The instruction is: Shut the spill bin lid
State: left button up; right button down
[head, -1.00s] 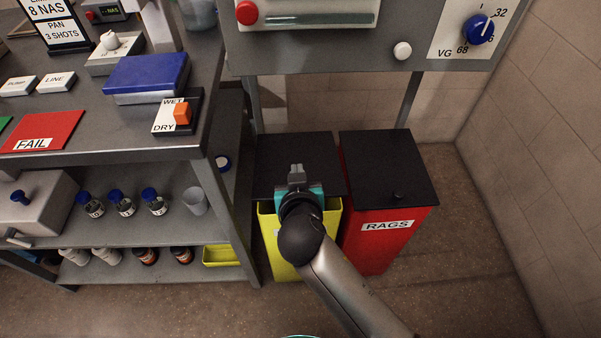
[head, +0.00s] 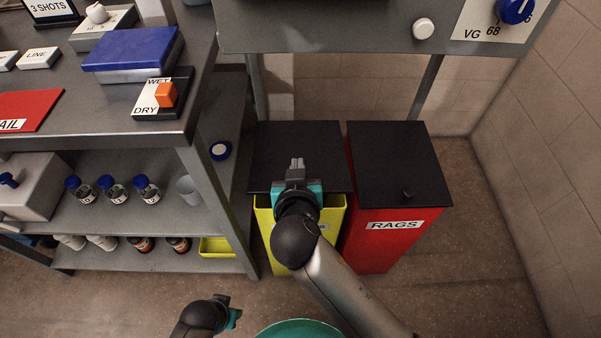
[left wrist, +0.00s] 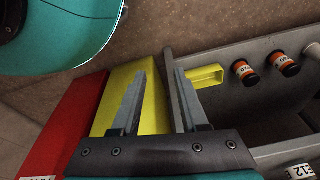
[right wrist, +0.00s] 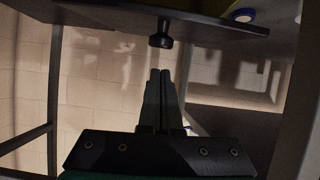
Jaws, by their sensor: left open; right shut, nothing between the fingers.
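The yellow spill bin (head: 335,225) stands beside the bench, left of the red bin. Its black lid (head: 275,150) looks raised somewhat at the front, as yellow rim shows in front of its edge; the exact angle is hard to tell. My right gripper (head: 297,163) is shut and empty, over the front part of the lid in the head view. In the right wrist view the lid (right wrist: 215,24) shows nearly edge-on, and its dark knob (right wrist: 160,36) is just beyond the shut fingertips, apart from them. My left gripper (left wrist: 160,68) is open and empty, low in front of the bins.
The red rags bin (head: 390,240) with its flat black lid (head: 395,165) stands close on the right. The bench with shelves (head: 200,190) is close on the left. A grey panel (head: 330,30) overhangs behind. The floor in front is clear.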

jog(key=shift+s+f+b, duration=0.1)
jog(key=shift+f+b, duration=0.4)
jog(key=shift+f, duration=0.1)
pick_arm(q)
jog(key=shift+w+d+r+b, duration=0.1)
jog(key=shift+w+d+r, duration=0.3)
jog(key=shift+r, duration=0.25)
jog(key=shift+w+d+r+b, duration=0.15)
jog(key=shift+w+d+r, duration=0.15)
jog(key=shift+w+r, duration=0.25)
jog(key=shift+w+d+r+b, duration=0.1)
jog(key=shift+w+d+r, duration=0.25)
jog(key=shift+r, duration=0.35)
pick_arm(e)
jog(key=shift+s+f, duration=0.1)
jog(key=shift+f, duration=0.2)
